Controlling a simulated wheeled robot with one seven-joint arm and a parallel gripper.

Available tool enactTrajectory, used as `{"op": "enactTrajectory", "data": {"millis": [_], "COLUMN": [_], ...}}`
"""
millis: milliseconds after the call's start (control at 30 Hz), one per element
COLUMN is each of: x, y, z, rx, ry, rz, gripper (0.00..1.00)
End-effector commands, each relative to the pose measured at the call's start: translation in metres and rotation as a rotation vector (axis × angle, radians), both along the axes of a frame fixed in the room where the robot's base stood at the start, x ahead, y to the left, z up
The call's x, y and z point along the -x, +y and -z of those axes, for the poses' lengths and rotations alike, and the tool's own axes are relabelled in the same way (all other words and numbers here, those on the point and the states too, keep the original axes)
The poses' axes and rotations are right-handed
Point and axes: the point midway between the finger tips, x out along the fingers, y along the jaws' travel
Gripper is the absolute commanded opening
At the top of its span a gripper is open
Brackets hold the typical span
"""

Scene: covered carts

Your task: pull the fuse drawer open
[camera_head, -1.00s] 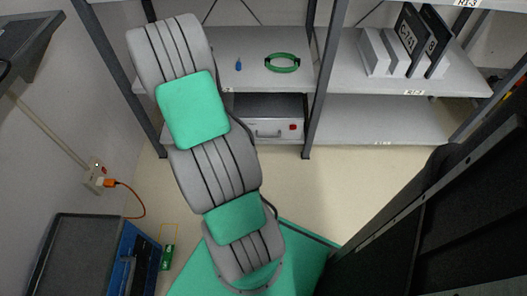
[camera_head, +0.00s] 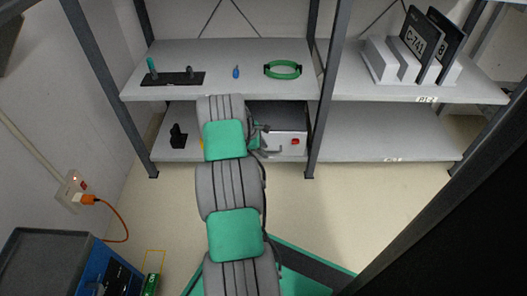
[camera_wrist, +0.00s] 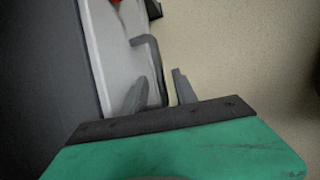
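The fuse drawer is a grey-white box front (camera_head: 292,149) with a red button, under a dark top, on the lower shelf. In the wrist view its pale front (camera_wrist: 108,50) fills the upper left, and a grey bent handle (camera_wrist: 150,62) stands out from it. My gripper (camera_wrist: 158,77) is open, with one finger on each side of the handle's line in that picture. Whether the fingers touch the handle I cannot tell. In the head view my arm covers the drawer's left part, and my gripper (camera_head: 263,135) is small and partly hidden there.
The upper shelf (camera_head: 215,60) above holds a green ring (camera_head: 283,69), a small blue item (camera_head: 236,72) and a black tray (camera_head: 172,79). A dark shelf post (camera_head: 317,110) stands just right of the drawer. The floor (camera_head: 340,215) in front is clear.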

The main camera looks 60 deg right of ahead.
Motion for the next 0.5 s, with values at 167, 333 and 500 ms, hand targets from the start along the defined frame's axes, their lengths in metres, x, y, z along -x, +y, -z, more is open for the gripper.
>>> {"op": "enactTrajectory", "data": {"millis": [167, 333, 500], "x": [-0.0003, -0.0005, -0.0005], "y": [0.0001, 0.0002, 0.0004], "z": [-0.001, -0.001, -0.001], "rx": [0.0, 0.0, 0.0], "ry": [0.0, 0.0, 0.0], "rz": [0.0, 0.0, 0.0], "gripper": [0.31, 0.17, 0.03]}}
